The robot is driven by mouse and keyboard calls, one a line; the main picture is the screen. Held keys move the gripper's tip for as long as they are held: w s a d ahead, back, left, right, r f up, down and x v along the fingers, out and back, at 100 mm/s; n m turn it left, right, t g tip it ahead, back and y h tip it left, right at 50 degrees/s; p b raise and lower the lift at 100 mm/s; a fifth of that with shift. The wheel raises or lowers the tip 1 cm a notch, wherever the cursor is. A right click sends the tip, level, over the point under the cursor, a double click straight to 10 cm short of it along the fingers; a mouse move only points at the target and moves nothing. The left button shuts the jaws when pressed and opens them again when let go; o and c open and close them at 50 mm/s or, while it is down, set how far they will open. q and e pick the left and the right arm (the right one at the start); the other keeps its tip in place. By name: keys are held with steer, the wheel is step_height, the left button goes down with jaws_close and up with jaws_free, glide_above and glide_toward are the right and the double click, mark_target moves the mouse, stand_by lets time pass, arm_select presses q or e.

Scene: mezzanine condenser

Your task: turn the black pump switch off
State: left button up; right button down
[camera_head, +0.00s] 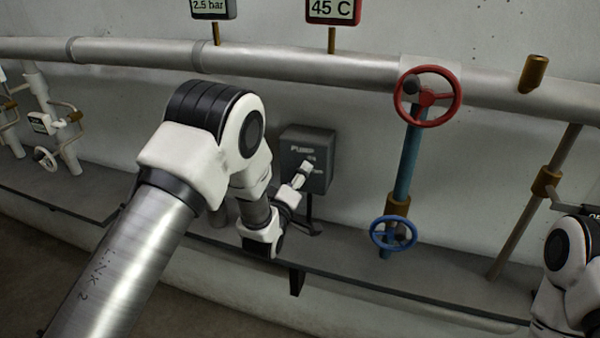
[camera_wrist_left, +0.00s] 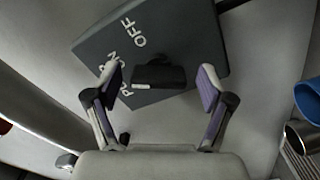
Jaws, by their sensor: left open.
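The dark grey pump box (camera_head: 318,148) is fixed low on the wall behind my left arm in the head view, with PUMP lettering on its face. In the left wrist view the box (camera_wrist_left: 190,30) shows OFF and ON lettering and a black switch (camera_wrist_left: 158,74). My left gripper (camera_wrist_left: 160,84) is open, one finger at each side of the switch, with visible gaps; the switch is not gripped. In the head view my left gripper (camera_head: 304,170) is in front of the box and hides the switch. Which label the switch points to is unclear. My right gripper is out of frame.
A red valve wheel (camera_head: 428,96) and a blue valve wheel (camera_head: 393,234) sit right of the box. A large pipe (camera_head: 300,66) runs above it, with a 45 C display (camera_head: 333,10). A ledge (camera_head: 355,265) runs below. My right arm is at the right edge.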

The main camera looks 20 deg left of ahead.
arm_select(q)
steer(key=shift+w+r, duration=0.1)
steer(key=shift+w, duration=0.35)
steer(key=shift+s, duration=0.1)
steer(key=shift+c, duration=0.3)
steer(key=c, duration=1.1)
